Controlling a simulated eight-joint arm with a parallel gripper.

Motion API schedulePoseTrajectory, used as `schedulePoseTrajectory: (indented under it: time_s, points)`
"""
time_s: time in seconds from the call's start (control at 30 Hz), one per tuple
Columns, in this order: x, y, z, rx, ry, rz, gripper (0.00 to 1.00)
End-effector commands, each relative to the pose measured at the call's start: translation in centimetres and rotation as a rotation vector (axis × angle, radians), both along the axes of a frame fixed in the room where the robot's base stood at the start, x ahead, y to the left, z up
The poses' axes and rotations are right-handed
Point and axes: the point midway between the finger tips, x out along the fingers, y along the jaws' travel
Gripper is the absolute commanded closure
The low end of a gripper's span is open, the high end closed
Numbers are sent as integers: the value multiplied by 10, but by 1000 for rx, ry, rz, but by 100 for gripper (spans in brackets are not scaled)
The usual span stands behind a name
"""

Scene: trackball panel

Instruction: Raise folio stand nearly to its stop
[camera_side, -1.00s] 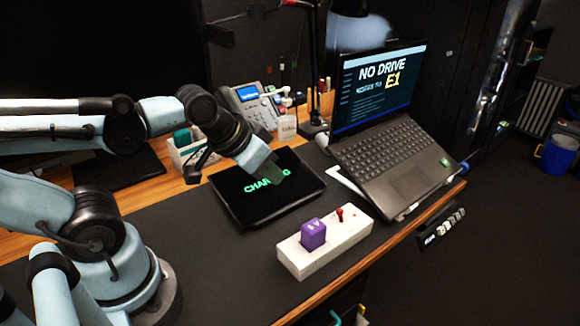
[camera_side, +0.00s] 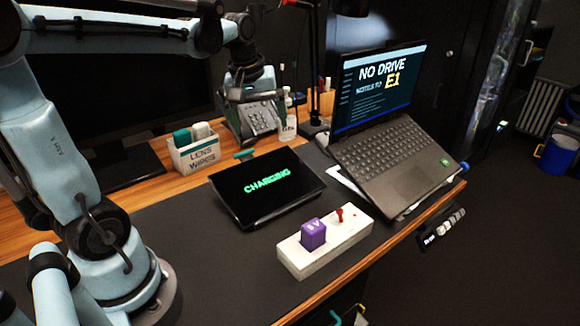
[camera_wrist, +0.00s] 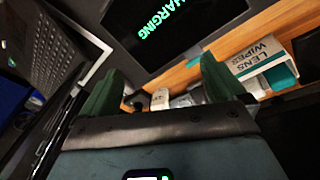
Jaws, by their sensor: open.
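The folio stand (camera_side: 235,205) is a black tablet-like panel with green "CHARGING" text, low on the dark desk mat. I cannot tell how steep its tilt is. A small green piece shows at its back edge (camera_side: 245,154). The panel also shows at the top of the wrist view (camera_wrist: 205,28), upside down. My gripper (camera_wrist: 160,68) is open, with two dark green fingers apart and nothing held between them.
A lens wipes box (camera_side: 197,154) stands left of the folio stand. An open laptop (camera_side: 392,160) is to the right. A white block with a purple cube (camera_side: 313,233) and red switch lies in front.

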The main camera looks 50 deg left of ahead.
Motion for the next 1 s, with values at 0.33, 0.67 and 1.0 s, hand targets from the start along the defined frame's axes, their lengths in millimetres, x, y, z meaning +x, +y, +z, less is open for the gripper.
schedulePoseTrajectory:
  time_s: [0.33, 0.67, 1.0]
  points:
    - [11, 89, -11, -128, 164, 516, 3]
    - [10, 101, -28, -145, 190, 594, 3]
    - [10, 101, -84, -144, 188, 590, 3]
